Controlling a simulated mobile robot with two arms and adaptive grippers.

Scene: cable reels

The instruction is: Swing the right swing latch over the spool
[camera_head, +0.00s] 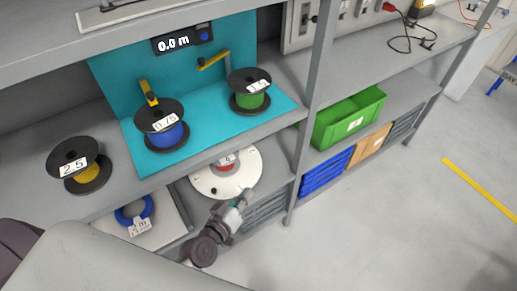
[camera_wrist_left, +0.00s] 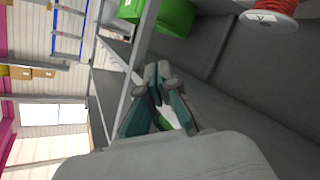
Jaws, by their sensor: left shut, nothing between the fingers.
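The right swing latch (camera_head: 213,60) is a yellow arm on a grey post at the back of the teal mat (camera_head: 195,116). It points left, beside and behind the green spool (camera_head: 250,92), and does not cross it. The left yellow latch (camera_head: 148,92) stands by the blue spool (camera_head: 162,126). My left gripper (camera_head: 240,203) is shut and empty, below the shelf edge, in front of the white round disc. Its teal fingers also show in the left wrist view (camera_wrist_left: 158,85). My right gripper is not in view.
A yellow spool (camera_head: 81,167) stands at the shelf's left. The white disc (camera_head: 225,182) with a red spool is on the lower shelf. A grey upright (camera_head: 318,80) stands right of the mat. A green crate (camera_head: 348,117) lies beyond it. The mat between the spools is clear.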

